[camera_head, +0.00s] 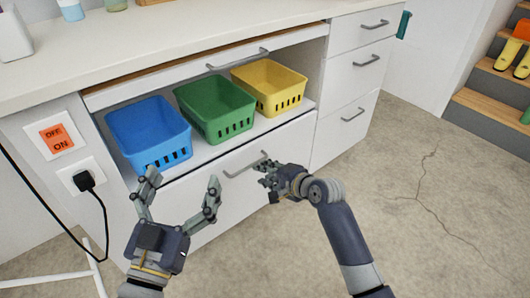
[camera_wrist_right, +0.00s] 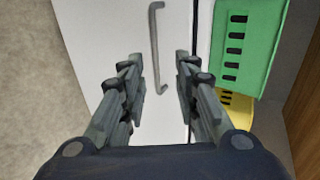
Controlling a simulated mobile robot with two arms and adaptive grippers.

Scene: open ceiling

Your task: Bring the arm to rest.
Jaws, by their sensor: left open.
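My left gripper (camera_head: 182,181) is in the lower left of the head view, in front of the cabinet below the blue basket. Its two fingers are spread wide with nothing between them. My right gripper (camera_head: 268,176) is by the grey handle (camera_head: 245,164) of the lower drawer, to the right of the left gripper. In the right wrist view my right gripper (camera_wrist_right: 159,65) has its fingers apart with no object held. The handle (camera_wrist_right: 156,48) shows beyond its fingertips. Whether it touches the handle cannot be told.
A blue basket (camera_head: 149,130), a green basket (camera_head: 216,108) and a yellow basket (camera_head: 269,86) stand in the open compartment under the white counter (camera_head: 180,47). A plugged black cable (camera_head: 104,215) hangs at the left. Floor is clear at the right, before the steps (camera_head: 490,112).

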